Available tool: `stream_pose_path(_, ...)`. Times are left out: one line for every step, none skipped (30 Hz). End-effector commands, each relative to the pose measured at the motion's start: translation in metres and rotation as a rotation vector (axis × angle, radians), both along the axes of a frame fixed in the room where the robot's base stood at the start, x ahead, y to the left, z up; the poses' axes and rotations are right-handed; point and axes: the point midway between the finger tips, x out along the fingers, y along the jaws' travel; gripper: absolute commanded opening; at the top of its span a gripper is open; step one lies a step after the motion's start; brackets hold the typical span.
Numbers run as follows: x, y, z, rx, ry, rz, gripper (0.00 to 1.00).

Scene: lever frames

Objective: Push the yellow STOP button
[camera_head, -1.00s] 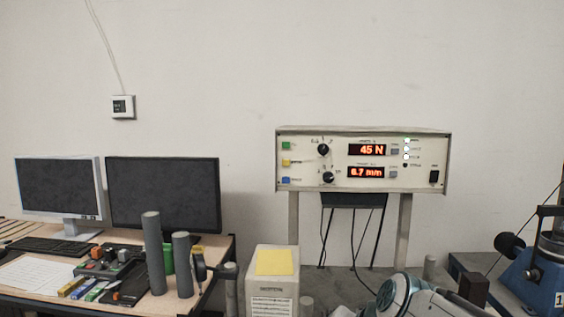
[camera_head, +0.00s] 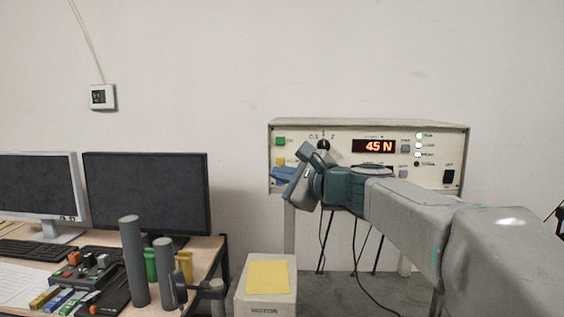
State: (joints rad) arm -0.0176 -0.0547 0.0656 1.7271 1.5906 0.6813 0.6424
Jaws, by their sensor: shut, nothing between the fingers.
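The yellow STOP button (camera_head: 280,161) is on the left side of the white control panel (camera_head: 345,123), below the green button (camera_head: 280,141). My gripper (camera_head: 283,175) is raised in front of the panel's left part, just below and to the right of the yellow button in the picture. Its fingers are shut with nothing held. I cannot tell whether they touch the panel. The hand hides the blue button area, the lower knob and most of the lower display. The upper display reads 45 N.
My arm crosses the lower right. A white MOTOR box (camera_head: 264,300) with a yellow top patch stands below the panel. On the left, a desk (camera_head: 205,248) holds monitors (camera_head: 146,193), a keyboard and grey cylinders (camera_head: 134,262). The wall above the panel is clear.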

Motion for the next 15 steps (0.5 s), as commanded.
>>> stream_pose_path(0.000,0.001,0.000,-0.001,-0.001,0.001,0.00)
stream_pose_path(0.000,0.001,0.000,-0.001,0.000,0.002,0.00)
stream_pose_path(0.000,0.001,0.000,-0.001,0.000,0.002,0.00)
stream_pose_path(0.000,0.001,0.000,-0.001,0.000,0.002,0.00)
stream_pose_path(0.001,0.001,0.000,-0.002,0.000,0.001,0.00)
stream_pose_path(0.002,0.001,0.000,-0.002,0.000,0.001,0.00)
stream_pose_path(0.004,0.000,0.000,-0.002,0.001,0.001,0.00)
stream_pose_path(0.007,0.000,0.000,-0.003,0.001,0.001,0.00)
stream_pose_path(0.010,0.000,0.000,-0.002,0.003,0.000,0.00)
stream_pose_path(0.014,-0.001,0.001,-0.004,0.002,0.000,0.00)
stream_pose_path(0.017,-0.001,0.001,-0.004,0.001,-0.001,0.00)
stream_pose_path(0.023,-0.001,0.001,-0.003,0.002,-0.001,0.00)
stream_pose_path(0.027,-0.002,0.002,-0.002,0.004,-0.002,0.00)
stream_pose_path(0.031,-0.002,0.002,-0.002,0.004,-0.002,0.00)
stream_pose_path(0.038,-0.002,0.002,-0.003,0.003,-0.002,0.00)
